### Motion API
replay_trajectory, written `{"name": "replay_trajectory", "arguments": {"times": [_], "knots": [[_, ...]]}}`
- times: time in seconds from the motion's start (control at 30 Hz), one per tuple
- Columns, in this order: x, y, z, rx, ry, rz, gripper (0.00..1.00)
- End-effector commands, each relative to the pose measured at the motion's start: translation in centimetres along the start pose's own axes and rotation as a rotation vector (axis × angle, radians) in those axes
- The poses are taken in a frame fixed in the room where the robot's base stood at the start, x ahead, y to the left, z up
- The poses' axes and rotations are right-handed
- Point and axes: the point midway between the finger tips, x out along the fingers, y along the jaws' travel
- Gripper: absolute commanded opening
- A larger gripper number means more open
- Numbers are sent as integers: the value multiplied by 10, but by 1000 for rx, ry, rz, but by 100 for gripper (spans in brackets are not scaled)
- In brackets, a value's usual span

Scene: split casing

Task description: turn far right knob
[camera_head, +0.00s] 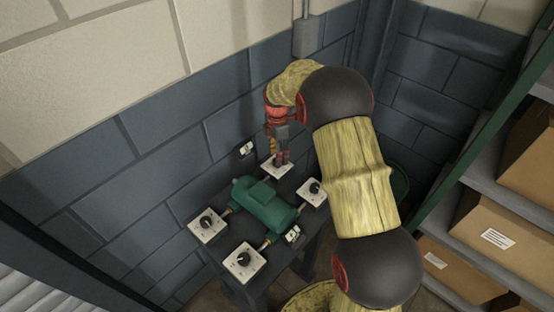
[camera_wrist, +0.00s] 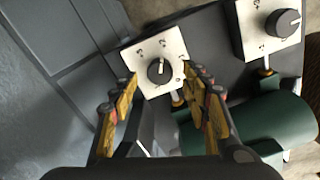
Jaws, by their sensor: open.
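A white square plate (camera_head: 284,174) at the back of the bench sits under my gripper (camera_head: 282,158); its knob is mostly hidden by the fingers in the head view. In the wrist view that black round knob (camera_wrist: 158,72) shows on its white plate (camera_wrist: 174,44), with a pale pointer line toward the top and number marks around it. My gripper (camera_wrist: 160,80) is open, with one finger on each side of the knob. I cannot tell whether either finger touches it. A second knob (camera_head: 315,188) stands on a plate to the right; it also shows in the wrist view (camera_wrist: 284,22).
A green cylindrical casing (camera_head: 264,206) lies in the middle of the dark bench. Two more knobs stand at the left (camera_head: 207,221) and front (camera_head: 244,259). A block wall (camera_head: 160,160) is close behind; shelves with boxes (camera_head: 505,240) are at the right.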

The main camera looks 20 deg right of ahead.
Motion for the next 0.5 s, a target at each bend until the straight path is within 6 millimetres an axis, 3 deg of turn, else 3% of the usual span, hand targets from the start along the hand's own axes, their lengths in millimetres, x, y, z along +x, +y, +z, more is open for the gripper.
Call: {"name": "replay_trajectory", "arguments": {"times": [0.2, 0.5], "knots": [[21, 0, 0, 1, 0, 0, 47], [23, 0, 0, 1, 0, 1, 47]]}}
